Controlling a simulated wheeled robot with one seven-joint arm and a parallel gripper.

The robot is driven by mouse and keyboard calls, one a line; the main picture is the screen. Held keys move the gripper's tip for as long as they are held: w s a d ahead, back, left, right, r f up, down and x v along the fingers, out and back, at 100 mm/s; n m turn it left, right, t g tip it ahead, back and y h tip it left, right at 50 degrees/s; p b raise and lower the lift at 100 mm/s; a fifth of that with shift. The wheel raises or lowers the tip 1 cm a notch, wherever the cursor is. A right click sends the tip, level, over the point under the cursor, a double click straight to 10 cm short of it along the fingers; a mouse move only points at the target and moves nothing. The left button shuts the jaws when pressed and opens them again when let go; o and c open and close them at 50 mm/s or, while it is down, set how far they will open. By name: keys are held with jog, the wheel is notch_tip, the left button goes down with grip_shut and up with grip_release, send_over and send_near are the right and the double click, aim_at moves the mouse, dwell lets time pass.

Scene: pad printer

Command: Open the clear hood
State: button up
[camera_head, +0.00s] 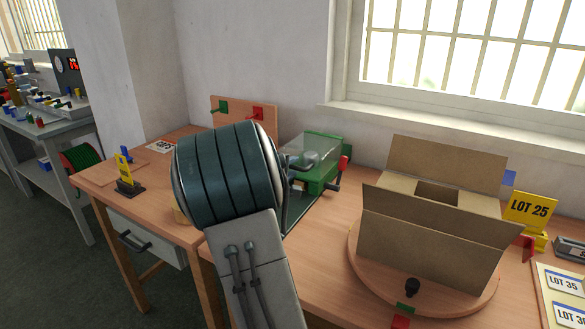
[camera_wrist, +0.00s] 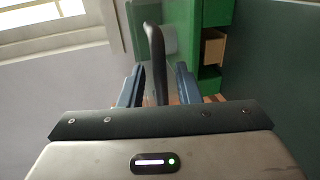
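The pad printer is a green machine (camera_head: 322,146) on the bench behind my arm in the head view. Its clear hood (camera_head: 306,156) is a see-through cover, partly hidden by my arm; I cannot tell its exact angle. In the wrist view a dark curved handle bar (camera_wrist: 155,50) stands between the two blue fingers of my gripper (camera_wrist: 160,88). The fingers are apart, with small gaps showing beside the bar. A pale see-through panel (camera_wrist: 171,42) and green machine parts (camera_wrist: 188,35) lie beyond it. My gripper is hidden in the head view.
A red-knobbed lever (camera_head: 343,164) is at the machine's right. An open cardboard box (camera_head: 420,240) stands on a round wooden turntable (camera_head: 362,278) to the right. A wooden board with green and red pegs (camera_head: 245,118) stands behind. A window (camera_head: 470,60) is above.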

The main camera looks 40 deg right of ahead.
jog(key=shift+w+d+f, duration=0.15)
jog(key=shift+d, duration=0.4)
grip_shut()
jog(key=shift+a, duration=0.1)
